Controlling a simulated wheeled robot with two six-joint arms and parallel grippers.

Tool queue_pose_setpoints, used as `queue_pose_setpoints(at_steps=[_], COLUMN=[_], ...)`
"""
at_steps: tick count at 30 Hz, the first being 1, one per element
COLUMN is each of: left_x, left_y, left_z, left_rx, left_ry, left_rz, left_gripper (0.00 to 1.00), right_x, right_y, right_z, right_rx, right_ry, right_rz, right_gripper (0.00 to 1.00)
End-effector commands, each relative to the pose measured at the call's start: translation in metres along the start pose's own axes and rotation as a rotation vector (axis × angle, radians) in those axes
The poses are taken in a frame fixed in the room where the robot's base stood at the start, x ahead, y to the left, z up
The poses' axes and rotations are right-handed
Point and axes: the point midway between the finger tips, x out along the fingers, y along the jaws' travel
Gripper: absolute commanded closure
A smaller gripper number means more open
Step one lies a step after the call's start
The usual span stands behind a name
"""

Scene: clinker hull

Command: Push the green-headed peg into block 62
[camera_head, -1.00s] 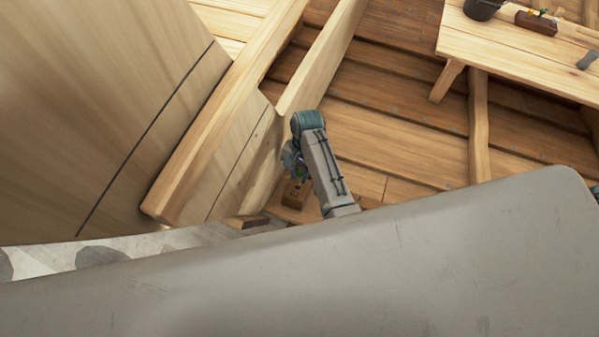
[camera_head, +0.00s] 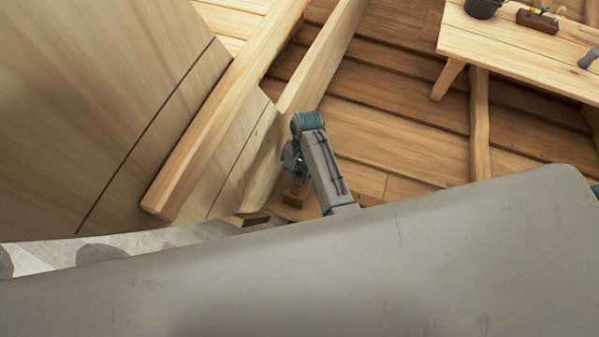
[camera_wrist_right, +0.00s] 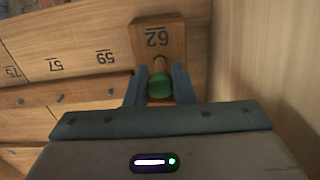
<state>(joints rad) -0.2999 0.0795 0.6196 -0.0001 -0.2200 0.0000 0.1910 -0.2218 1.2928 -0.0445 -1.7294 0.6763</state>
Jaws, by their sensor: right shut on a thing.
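Block 62 (camera_wrist_right: 158,35) is a small brown wooden block at the top middle of the right wrist view, its number upside down. In the head view the block (camera_head: 295,195) shows just below my right gripper (camera_head: 299,174). In the wrist view my right gripper (camera_wrist_right: 160,86) is shut on the green-headed peg (camera_wrist_right: 160,86). The green head sits between the two fingers, and a short length of pale shaft points towards the block. The fingers hide part of the peg, so I cannot tell how deep its tip is. My left gripper is not in view.
Planks marked 59 (camera_wrist_right: 105,58) and 57 (camera_wrist_right: 56,66) lie left of the block. A pale wooden wall (camera_wrist_right: 265,60) stands close on the right in the wrist view. In the head view a bench (camera_head: 520,50) at upper right carries a dark pot (camera_head: 483,9) and a brown block (camera_head: 538,21).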

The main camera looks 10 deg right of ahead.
Motion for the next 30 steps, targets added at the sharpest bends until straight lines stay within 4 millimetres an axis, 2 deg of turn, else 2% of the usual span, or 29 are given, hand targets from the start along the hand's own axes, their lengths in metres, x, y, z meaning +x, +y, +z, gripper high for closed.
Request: queue_pose_setpoints(at_steps=[22,23,26,30], left_x=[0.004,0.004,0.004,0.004], left_y=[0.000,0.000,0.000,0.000], left_z=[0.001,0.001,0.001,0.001], left_rx=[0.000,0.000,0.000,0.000], left_ry=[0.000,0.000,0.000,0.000], left_rz=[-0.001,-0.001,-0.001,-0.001], left_gripper=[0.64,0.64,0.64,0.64], right_x=[0.017,0.017,0.017,0.016], right_y=[0.000,0.000,0.000,0.000], right_z=[0.001,0.001,0.001,0.000], right_rx=[0.000,0.000,0.000,0.000], right_ry=[-0.001,-0.001,-0.001,-0.001], right_rz=[0.001,0.001,0.001,0.000], right_gripper=[0.99,0.72,0.53,0.53])
